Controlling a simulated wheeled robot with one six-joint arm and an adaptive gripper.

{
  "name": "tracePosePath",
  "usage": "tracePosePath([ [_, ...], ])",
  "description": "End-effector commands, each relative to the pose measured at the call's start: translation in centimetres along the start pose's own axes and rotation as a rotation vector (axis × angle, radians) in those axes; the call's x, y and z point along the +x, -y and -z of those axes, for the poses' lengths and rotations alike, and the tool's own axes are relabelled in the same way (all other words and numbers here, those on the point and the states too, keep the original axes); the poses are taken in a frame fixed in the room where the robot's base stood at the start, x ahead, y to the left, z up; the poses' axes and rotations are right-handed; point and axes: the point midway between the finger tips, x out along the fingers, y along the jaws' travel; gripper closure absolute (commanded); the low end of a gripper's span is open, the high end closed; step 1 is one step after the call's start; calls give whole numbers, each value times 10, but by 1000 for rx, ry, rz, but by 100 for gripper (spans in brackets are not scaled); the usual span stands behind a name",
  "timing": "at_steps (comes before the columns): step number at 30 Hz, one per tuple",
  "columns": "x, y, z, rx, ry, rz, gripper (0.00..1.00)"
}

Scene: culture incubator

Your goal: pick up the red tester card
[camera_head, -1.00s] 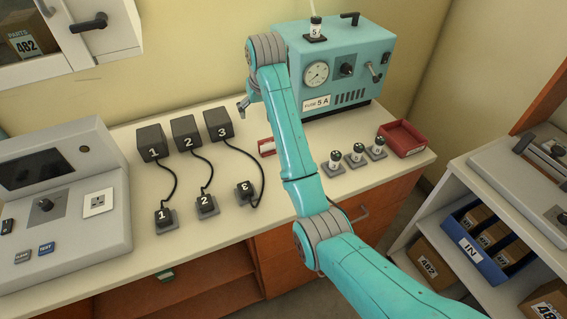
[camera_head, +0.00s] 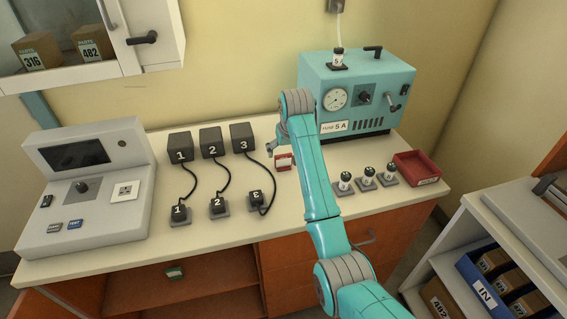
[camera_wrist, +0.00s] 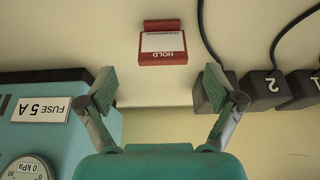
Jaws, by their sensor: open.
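The red tester card (camera_head: 284,162) is on the bench between the third black adapter and the teal incubator, partly beside my arm in the head view. In the wrist view the card (camera_wrist: 162,45) shows a white panel and the word HOLD, upside down lettering, with a red strip behind it. My gripper (camera_wrist: 160,90) is open and empty, its two padded fingers spread with the card in the gap beyond their tips. In the head view my gripper (camera_head: 272,147) is small and close to the card; whether it touches cannot be told.
Black adapters (camera_head: 211,141) with cables to numbered plugs (camera_head: 218,206) stand to the left. The teal incubator (camera_head: 358,92) is close on the right. Several small vials (camera_head: 366,176) and a red tray (camera_head: 417,167) are at the right.

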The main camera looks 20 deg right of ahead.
Motion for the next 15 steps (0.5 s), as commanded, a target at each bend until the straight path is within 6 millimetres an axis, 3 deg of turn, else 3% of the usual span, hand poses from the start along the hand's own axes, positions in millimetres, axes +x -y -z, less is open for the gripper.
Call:
tracePosePath([
  [9, 41, 3, 4, 0, 1, 0, 8],
  [15, 46, 3, 4, 0, 0, 0, 8],
])
